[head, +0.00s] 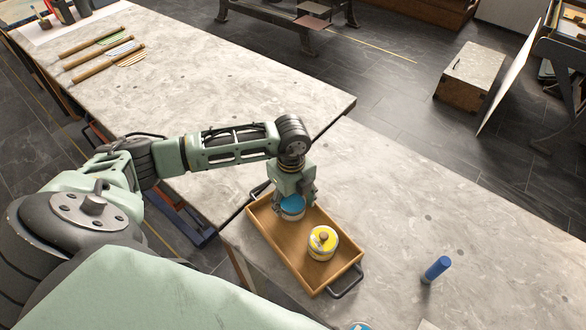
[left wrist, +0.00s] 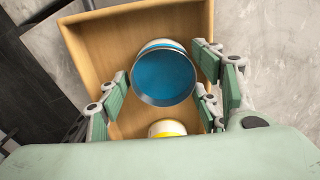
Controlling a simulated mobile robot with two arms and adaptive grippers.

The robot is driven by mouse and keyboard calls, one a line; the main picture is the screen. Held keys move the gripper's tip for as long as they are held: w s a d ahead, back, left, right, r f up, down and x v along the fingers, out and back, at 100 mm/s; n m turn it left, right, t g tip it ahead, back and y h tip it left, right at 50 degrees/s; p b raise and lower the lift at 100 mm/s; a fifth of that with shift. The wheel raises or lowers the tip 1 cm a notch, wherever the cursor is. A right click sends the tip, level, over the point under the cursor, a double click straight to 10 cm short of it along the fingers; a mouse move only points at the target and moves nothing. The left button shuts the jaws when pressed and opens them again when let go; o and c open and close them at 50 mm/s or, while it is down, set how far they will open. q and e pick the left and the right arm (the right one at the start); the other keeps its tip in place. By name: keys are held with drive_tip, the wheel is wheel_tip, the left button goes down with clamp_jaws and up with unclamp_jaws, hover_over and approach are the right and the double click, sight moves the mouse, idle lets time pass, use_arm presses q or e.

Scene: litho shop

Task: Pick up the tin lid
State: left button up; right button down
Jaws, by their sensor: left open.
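A tin with a round blue top (head: 292,203) stands in the far part of a wooden tray (head: 282,258). In the left wrist view its blue disc (left wrist: 163,76) has a thin metal rim; I cannot tell whether the blue is a lid or ink. My left gripper (head: 293,198) is directly above it, pointing down. In the left wrist view its open fingers (left wrist: 162,85) are on either side of the blue top, with gaps. A yellow-topped tin (head: 323,243) with a brown knob-like spot stands nearer in the tray. My right gripper is out of view.
The tray has dark handles (head: 347,283) and low walls around the tins. A blue cylinder (head: 437,268) stands on the stone table (head: 420,220) to the right. Part of another blue-topped item (head: 360,327) shows at the bottom edge. The table right of the tray is mostly clear.

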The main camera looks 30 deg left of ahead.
use_arm(q)
wheel_tip(320, 180, down, 2)
drive_tip(key=shift+f, duration=0.1)
drive_tip(key=shift+w, duration=0.1)
drive_tip(key=c, duration=1.1)
